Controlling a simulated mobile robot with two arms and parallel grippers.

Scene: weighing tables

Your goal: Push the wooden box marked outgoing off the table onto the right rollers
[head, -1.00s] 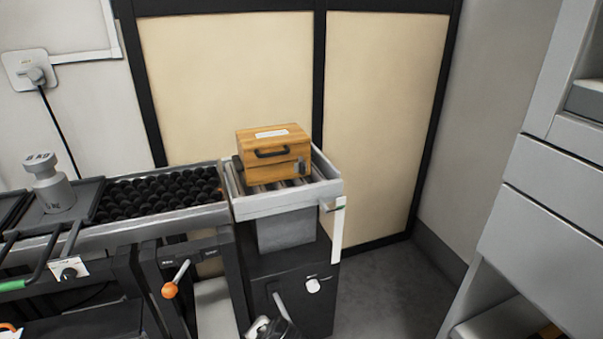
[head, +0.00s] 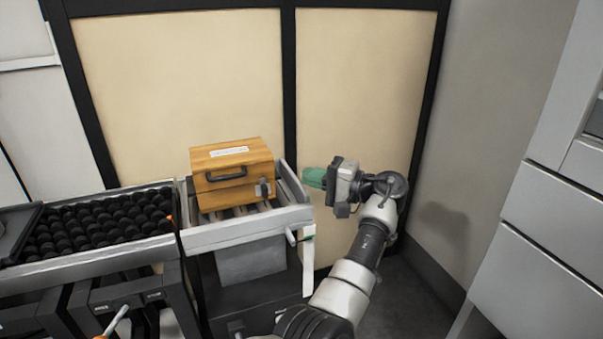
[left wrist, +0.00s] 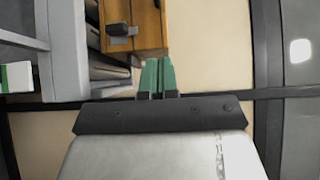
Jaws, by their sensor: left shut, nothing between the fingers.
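The wooden box (head: 231,172), with a pale label on its lid, a dark handle and a metal latch, sits upright on the grey rollers (head: 266,207) of the right-hand frame. In the left wrist view the box (left wrist: 150,40) shows at the top, just beyond the fingertips. My left gripper (head: 308,177) has green fingers, shut and empty, just right of the roller frame and pointing left toward the box, with a gap between them. The closed fingers also show in the left wrist view (left wrist: 157,66). The label is too small to read. My right gripper is out of view.
A bed of black balls (head: 95,222) adjoins the roller frame on the left. The roller frame has a raised right rim (head: 293,182) and a small lever below it. Cream panels (head: 365,90) stand close behind. Grey cabinets (head: 540,230) stand at the right.

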